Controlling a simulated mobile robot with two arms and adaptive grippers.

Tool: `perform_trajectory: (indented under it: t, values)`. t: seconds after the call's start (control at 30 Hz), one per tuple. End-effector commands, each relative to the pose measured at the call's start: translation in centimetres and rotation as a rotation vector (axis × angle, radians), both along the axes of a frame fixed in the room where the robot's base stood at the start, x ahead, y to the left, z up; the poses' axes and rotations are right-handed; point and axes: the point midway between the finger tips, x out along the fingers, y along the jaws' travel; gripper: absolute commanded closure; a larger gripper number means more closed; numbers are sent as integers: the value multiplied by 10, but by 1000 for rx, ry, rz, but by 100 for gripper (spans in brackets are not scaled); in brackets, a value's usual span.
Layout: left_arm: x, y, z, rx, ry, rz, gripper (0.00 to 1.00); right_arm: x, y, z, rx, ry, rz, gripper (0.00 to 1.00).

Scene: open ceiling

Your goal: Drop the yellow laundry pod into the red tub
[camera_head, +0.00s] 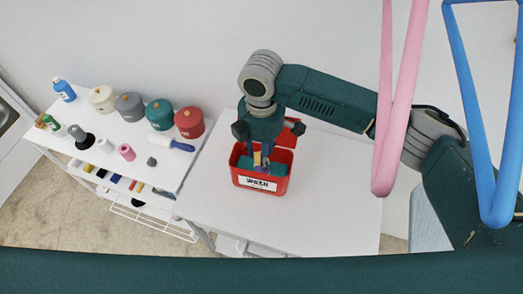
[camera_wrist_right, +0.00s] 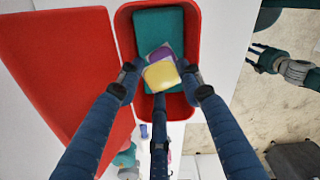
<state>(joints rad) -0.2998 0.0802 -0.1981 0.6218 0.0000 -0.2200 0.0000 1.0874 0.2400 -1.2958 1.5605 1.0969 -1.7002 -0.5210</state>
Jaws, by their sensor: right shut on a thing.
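The red tub (camera_head: 262,184) stands on the white table with its lid (camera_wrist_right: 65,75) swung open. It holds teal contents (camera_wrist_right: 158,22), and a "WASH" label is on its front. My right gripper (camera_head: 258,157) points down into the tub's opening, its fingers closed around the yellow laundry pod (camera_wrist_right: 162,76). The pod has a purple part (camera_wrist_right: 160,53) beside it. It is over or just inside the tub; whether it touches the teal contents cannot be told. My left gripper (camera_wrist_right: 255,55) shows at the right of the right wrist view, apart from the tub, fingers spread and empty.
A white cart (camera_head: 105,155) at the left carries several lidded canisters (camera_head: 189,122), bottles and small items. Pink (camera_head: 395,100) and blue (camera_head: 465,80) bands hang at the front right. The white table (camera_head: 330,190) is clear right of the tub.

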Motion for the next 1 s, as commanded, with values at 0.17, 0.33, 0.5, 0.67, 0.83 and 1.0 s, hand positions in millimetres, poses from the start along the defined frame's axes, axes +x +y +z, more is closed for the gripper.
perform_trajectory:
  t: [0.17,0.33,0.5,0.67,0.83,1.0]
  values:
    - [-4,0,0,1,6,0,42,0,0,0,0,0,0,42]
    - [-4,0,0,0,6,-1,42,0,0,0,0,0,0,42]
    - [-3,2,0,2,4,-3,42,0,0,2,1,-1,0,42]
    - [-2,1,0,1,3,-2,42,1,1,21,2,-3,1,42]
    - [-1,0,0,1,2,-2,42,1,1,57,3,-4,0,42]
    - [-1,0,0,0,2,-2,42,1,1,91,2,-3,1,42]
